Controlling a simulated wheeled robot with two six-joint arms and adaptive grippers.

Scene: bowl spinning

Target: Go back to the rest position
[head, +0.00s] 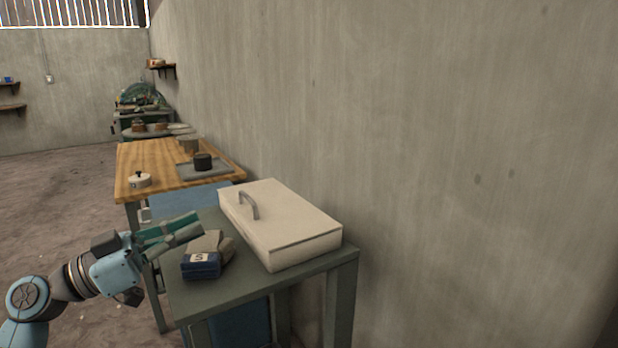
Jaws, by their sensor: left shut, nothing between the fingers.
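My left gripper (198,228) comes in from the left on its blue arm. Its green fingers are shut and empty, held at the left edge of the grey-green table (235,291). I cannot tell from this view how high the fingers are above the table top. My right gripper is not in view.
A large cream box with a grey handle (285,225) fills the table's right side, near the wall. A wooden table (150,160) behind holds a small white lidded pot (139,180) and a dark pot (203,161). The floor to the left is open.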

